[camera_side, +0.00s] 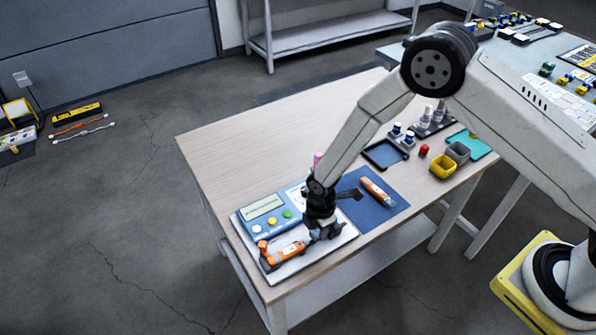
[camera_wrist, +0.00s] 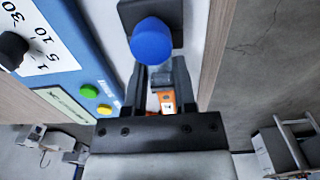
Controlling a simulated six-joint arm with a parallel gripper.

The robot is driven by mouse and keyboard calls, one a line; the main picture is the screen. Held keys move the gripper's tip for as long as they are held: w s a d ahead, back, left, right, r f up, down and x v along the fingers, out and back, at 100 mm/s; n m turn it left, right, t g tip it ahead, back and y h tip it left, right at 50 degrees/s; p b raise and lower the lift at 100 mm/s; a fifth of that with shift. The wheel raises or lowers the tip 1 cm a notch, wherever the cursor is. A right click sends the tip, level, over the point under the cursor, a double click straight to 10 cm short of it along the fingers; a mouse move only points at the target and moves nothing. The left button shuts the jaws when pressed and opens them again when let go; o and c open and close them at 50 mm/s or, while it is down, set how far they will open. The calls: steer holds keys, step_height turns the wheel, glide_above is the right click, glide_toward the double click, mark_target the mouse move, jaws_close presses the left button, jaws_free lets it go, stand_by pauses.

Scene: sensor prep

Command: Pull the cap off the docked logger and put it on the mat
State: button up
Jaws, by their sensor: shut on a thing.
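The docked logger (camera_side: 285,254) is an orange body with a white label, lying on the white-edged station at the table's front corner. Its orange side also shows between my fingers in the wrist view (camera_wrist: 167,101). My gripper (camera_side: 322,234) points down at the logger's right end. A rounded blue cap (camera_wrist: 152,41) sits at my fingertips (camera_wrist: 160,68), and the jaws are shut on it. The side view hides the cap behind my gripper. I cannot tell whether it still touches the logger. The blue mat (camera_side: 385,216) lies right of the station.
A second orange logger (camera_side: 377,191) lies on the mat. The station has a blue panel (camera_side: 262,222) with a screen and coloured buttons. The table's back left is clear.

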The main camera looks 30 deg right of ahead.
steer(key=shift+r, duration=1.95)
steer(key=shift+r, duration=0.1)
steer(key=shift+r, duration=0.55)
step_height(320, 180, up, 10)
steer(key=shift+r, duration=0.15)
steer(key=d, duration=1)
steer(key=shift+w+d, duration=0.25)
jaws_close()
steer(key=s+d+f, duration=0.1)
steer(key=d+f, duration=0.2)
steer(key=d, duration=0.5)
steer(key=shift+s+f, duration=0.25)
steer(key=shift+f, duration=0.05)
jaws_free()
steer(key=shift+f, duration=0.65)
